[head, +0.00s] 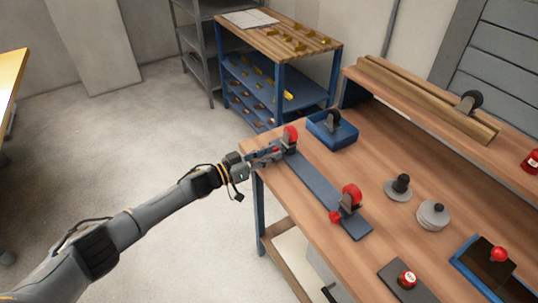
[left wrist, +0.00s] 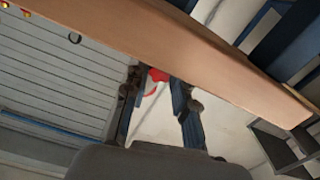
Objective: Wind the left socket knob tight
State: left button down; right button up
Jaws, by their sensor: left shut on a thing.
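A blue-grey bar (head: 318,188) lies on the wooden bench with a red-topped socket at each end. The left socket (head: 291,138) is at the bar's far end. My left gripper (head: 272,152) reaches in from the left at bench-edge height and is shut on the left socket's red knob. That knob is mostly hidden by the fingers in the head view; red shows between the fingers in the left wrist view (left wrist: 157,76). The other socket (head: 351,196) stands at the near end, with its red knob (head: 335,217) free. My right gripper is not in view.
A blue tray (head: 345,138) holding a dark wheel-like part stands behind the bar. Grey round parts (head: 433,215), a red-capped item (head: 407,279) and a blue-edged box (head: 465,268) are to the right. A blue shelf cart (head: 285,48) stands beyond.

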pick_arm(q)
jog(key=m, duration=0.2)
jog(key=shift+f+m+b, duration=0.1)
jog(key=shift+m+b, duration=0.6)
jog(key=shift+m, duration=1)
jog(key=c, duration=1.1)
grip_release()
jog(key=shift+s, duration=0.1)
jog(key=v, duration=1.2)
